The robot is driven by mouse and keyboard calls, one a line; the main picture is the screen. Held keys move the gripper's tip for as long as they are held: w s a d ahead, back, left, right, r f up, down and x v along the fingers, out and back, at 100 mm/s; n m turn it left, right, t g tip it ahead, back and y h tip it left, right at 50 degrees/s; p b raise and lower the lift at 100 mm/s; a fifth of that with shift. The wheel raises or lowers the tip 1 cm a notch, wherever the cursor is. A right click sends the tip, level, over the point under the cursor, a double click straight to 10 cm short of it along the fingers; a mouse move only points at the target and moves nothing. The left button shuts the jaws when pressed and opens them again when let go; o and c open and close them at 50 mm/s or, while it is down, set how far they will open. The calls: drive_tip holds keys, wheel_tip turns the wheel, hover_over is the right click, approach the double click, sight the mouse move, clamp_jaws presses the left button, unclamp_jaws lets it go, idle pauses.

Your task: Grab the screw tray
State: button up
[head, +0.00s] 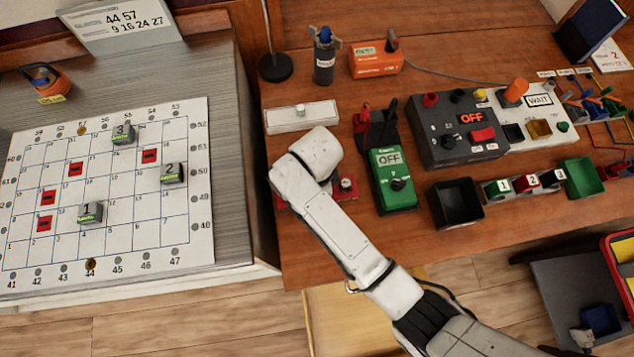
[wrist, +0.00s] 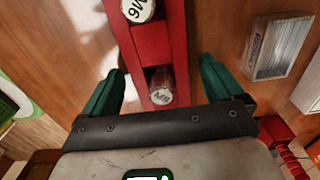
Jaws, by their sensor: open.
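A red tray (wrist: 152,45), which I take as the screw tray, runs lengthwise between my green fingers in the wrist view. It holds round pieces with pale tops; the upper one (wrist: 138,9) is marked M6. In the head view only small red ends of the tray (head: 347,185) show on the wooden bench, beside my white arm. My gripper (wrist: 160,68) is open, with one finger on each side of the tray. A gap shows between the tray and each finger. In the head view my gripper is hidden under my arm.
A pale labelled box (wrist: 284,47) lies right of the tray; it also shows in the head view (head: 301,117). A green meter (head: 393,180) reading OFF stands close on the right, beside a black bin (head: 456,203). A numbered board (head: 110,185) lies left.

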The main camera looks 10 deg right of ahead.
drive_tip(key=shift+c, duration=0.3)
drive_tip(key=c, duration=1.2)
drive_tip(key=shift+r, duration=0.1)
drive_tip(key=shift+c, duration=0.2)
